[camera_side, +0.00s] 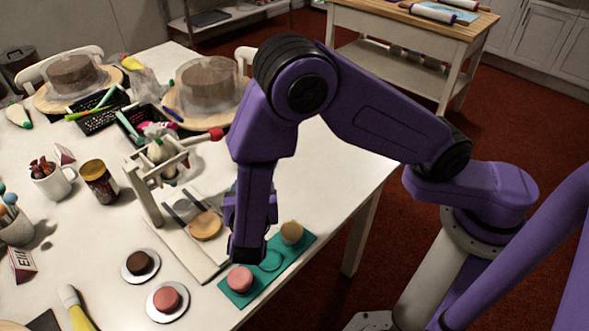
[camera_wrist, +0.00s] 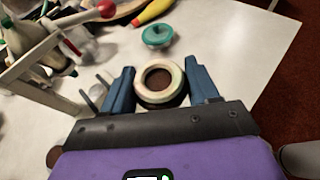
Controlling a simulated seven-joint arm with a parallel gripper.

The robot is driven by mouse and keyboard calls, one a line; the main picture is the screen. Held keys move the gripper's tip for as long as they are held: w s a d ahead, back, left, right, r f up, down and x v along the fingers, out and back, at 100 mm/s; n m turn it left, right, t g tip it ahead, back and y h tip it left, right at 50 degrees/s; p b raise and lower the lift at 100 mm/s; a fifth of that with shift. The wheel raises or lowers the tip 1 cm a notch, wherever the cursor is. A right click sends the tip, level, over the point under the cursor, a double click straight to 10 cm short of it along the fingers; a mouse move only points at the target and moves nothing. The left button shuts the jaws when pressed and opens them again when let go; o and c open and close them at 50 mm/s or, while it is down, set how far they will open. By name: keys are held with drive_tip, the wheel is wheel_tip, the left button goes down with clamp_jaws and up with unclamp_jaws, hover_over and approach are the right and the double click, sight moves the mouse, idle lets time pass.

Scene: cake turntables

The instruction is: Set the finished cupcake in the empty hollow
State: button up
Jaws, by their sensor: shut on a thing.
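My gripper (camera_wrist: 162,82) has its two blue fingers shut on a cupcake (camera_wrist: 159,70) with a cream ring around a brown middle, seen from above in the wrist view. The side view hides this cupcake behind my wrist. The teal tray (camera_side: 224,289) lies at the table's front edge in the side view. It has an empty round hollow (camera_side: 271,261) in the middle, between a pink cupcake (camera_side: 240,279) and a yellowish one (camera_side: 291,232). My wrist is above and behind the tray in that view. The tray does not show in the wrist view.
A white stand (camera_side: 150,190) with a red-knobbed lever is left of my gripper, with a tan disc (camera_side: 205,226) on its board. Saucers hold a brown cupcake (camera_side: 140,262) and a pink one (camera_side: 166,298). A teal object (camera_wrist: 157,36) lies beyond my fingers.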

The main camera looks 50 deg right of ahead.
drive_tip(key=w+d+r+m+g+h, duration=0.1)
drive_tip(key=w+d+r, duration=0.1)
drive_tip(key=d, duration=0.9)
drive_tip(key=w+d+r+m, duration=0.1)
drive_tip(key=d+r, duration=0.2)
drive_tip(key=d, duration=0.9)
drive_tip(key=s+a+f+n+t+y, duration=0.4)
drive_tip(key=a+f+n+y, duration=0.3)
drive_tip(key=a+f+n, duration=0.1)
drive_tip(key=shift+y, duration=0.3)
drive_tip(key=w+a+f, duration=0.1)
drive_tip(key=w+f, duration=0.2)
drive_tip(key=w, duration=0.1)
drive_tip(key=w+a+f, duration=0.1)
drive_tip(key=w+f, duration=0.1)
drive_tip(key=w, duration=0.2)
drive_tip(key=w+a+f, duration=0.1)
drive_tip(key=w+f, duration=0.2)
drive_tip(key=w, duration=0.1)
drive_tip(key=shift+w+f, duration=0.2)
drive_tip(key=shift+f, duration=0.15)
drive_tip(key=shift+w+a+f, duration=0.15)
drive_tip(key=shift+w+f, duration=0.6)
drive_tip(key=shift+f, duration=1.6)
drive_tip(key=shift+f, duration=0.1)
drive_tip(key=o, duration=1.1)
drive_tip(key=shift+c, duration=0.2)
